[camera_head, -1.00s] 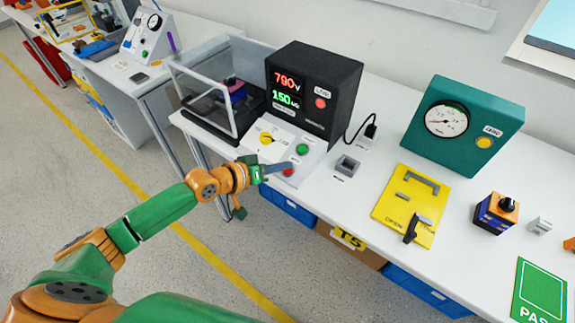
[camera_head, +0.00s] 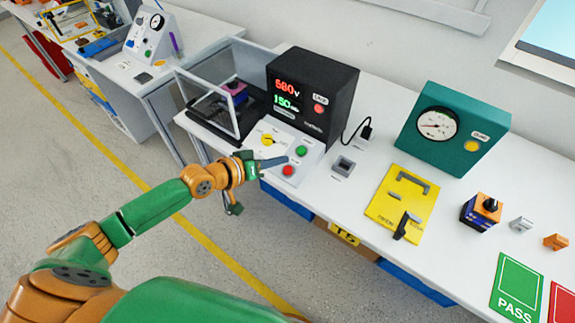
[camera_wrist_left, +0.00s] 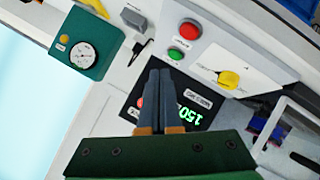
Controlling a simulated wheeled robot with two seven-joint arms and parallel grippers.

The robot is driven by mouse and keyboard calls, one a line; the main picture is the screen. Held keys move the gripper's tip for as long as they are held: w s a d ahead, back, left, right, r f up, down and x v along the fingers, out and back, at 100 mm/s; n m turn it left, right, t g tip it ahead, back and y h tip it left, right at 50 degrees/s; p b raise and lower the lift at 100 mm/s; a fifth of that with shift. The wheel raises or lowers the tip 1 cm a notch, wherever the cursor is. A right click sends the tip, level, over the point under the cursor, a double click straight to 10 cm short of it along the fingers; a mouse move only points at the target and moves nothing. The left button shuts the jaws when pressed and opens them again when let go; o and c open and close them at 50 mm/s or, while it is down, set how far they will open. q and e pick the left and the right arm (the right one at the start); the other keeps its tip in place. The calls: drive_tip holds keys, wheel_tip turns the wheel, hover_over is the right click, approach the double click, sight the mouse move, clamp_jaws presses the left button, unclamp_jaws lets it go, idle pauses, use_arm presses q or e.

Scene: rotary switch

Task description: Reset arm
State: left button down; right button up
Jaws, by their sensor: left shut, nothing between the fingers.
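My left gripper (camera_head: 270,162) is shut and empty. It hovers beside the sloped white control panel (camera_head: 262,128) of the black tester, near the red button (camera_head: 288,170) and below the yellow rotary knob (camera_head: 267,139). The green button (camera_head: 301,151) is just right of the knob. In the left wrist view the closed fingers (camera_wrist_left: 161,78) point up the picture, with the red button (camera_wrist_left: 189,30), green button (camera_wrist_left: 176,54) and yellow knob (camera_wrist_left: 229,80) beyond them to the right. My right gripper is not in view.
The black tester (camera_head: 335,88) shows lit red and green digits; a clear-walled enclosure (camera_head: 206,102) stands left of it. Right are a grey socket block (camera_head: 343,166), yellow fixture plate (camera_head: 386,208), teal gauge box (camera_head: 478,125), orange-topped switch (camera_head: 484,211) and green PASS mat (camera_head: 517,283).

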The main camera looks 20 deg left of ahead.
use_arm(q)
drive_tip(key=shift+f, duration=0.1)
idle(0.5)
drive_tip(key=s+d+f+m+g+y, duration=0.1)
drive_tip(key=s+d+f+m+g, duration=0.3)
drive_tip(key=s+d, duration=0.5)
drive_tip(key=s+a+f+n+g+y, duration=0.1)
drive_tip(key=s+a+f+y, duration=0.15)
drive_tip(key=s+a, duration=0.4)
drive_tip(key=s+a+f+g+y, duration=0.1)
drive_tip(key=s+a+g+y, duration=0.15)
drive_tip(key=s+a, duration=0.4)
drive_tip(key=s+d+f+y, duration=0.1)
drive_tip(key=s+f, duration=0.1)
drive_tip(key=f, duration=0.7)
drive_tip(key=s+d+f, duration=0.1)
drive_tip(key=s+f, duration=0.1)
drive_tip(key=f, duration=0.7)
drive_tip(key=s+a+f+g, duration=0.2)
drive_tip(key=s+f, duration=0.6)
drive_tip(key=s, duration=0.3)
drive_tip(key=shift+s+a+f, duration=0.2)
drive_tip(key=shift+a+f, duration=0.05)
drive_tip(key=shift+f, duration=0.05)
